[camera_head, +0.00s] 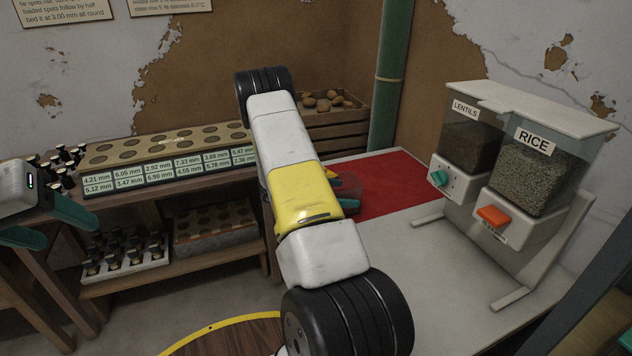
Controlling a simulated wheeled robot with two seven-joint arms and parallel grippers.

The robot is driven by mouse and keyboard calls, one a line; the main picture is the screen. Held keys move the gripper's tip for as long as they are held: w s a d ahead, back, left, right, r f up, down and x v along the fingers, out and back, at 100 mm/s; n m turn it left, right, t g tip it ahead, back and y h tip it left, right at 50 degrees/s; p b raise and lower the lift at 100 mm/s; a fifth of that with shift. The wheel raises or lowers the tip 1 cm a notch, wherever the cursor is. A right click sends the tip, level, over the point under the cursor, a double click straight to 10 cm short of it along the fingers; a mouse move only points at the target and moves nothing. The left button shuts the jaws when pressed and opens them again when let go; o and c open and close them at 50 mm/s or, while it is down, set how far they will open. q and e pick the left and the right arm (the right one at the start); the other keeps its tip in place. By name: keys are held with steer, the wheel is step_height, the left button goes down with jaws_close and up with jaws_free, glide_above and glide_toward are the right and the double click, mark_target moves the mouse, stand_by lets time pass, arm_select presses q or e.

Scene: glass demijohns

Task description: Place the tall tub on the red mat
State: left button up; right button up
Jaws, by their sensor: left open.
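The red mat (398,184) lies flat on the pale worktop, right of centre. My right arm crosses in front of its left end. A small see-through shape with teal and yellow parts (349,203) peeks out from behind that arm at the mat's left end. I cannot tell whether it is the tall tub, and no other tub is in clear sight. My left gripper (46,224) is at the left edge, its teal fingers apart and empty, far from the mat.
The lentils dispenser (468,143) and rice dispenser (529,180) stand on the worktop (440,285) right of the mat. A wooden crate (337,127) of potatoes and a green pipe (391,60) are behind. A shelf unit with a holed rack (165,148) and small bottles (122,252) stands left.

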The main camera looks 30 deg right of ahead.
steer(key=shift+r, duration=0.15)
steer(key=shift+w+a+r, duration=0.1)
steer(key=shift+a+r, duration=0.05)
steer(key=shift+a, duration=0.15)
steer(key=v, duration=1.1)
steer(key=w+a+r+n+t+y, duration=0.3)
steer(key=w+a+r+t+y, duration=0.1)
steer(key=w+r+t, duration=0.55)
steer(key=a+r+n+t+y, duration=0.4)
steer(key=a+r+n+y, duration=0.3)
steer(key=a+r, duration=0.7)
steer(key=s+a+r+n+g+y, duration=0.1)
steer(key=s+a+r+n+y, duration=0.25)
steer(key=s, duration=0.35)
steer(key=s+a+r+n+g+y, duration=0.1)
steer(key=s+a+r+n+y, duration=0.2)
steer(key=s, duration=0.5)
steer(key=s+d+f+n+g, duration=0.1)
steer(key=s+g, duration=0.1)
steer(key=s, duration=0.7)
steer(key=s+d+f+n+g+h, duration=0.1)
steer(key=s+f+n+g, duration=0.1)
steer(key=s, duration=0.8)
steer(key=shift+s+f, duration=0.25)
steer(key=shift+f, duration=0.05)
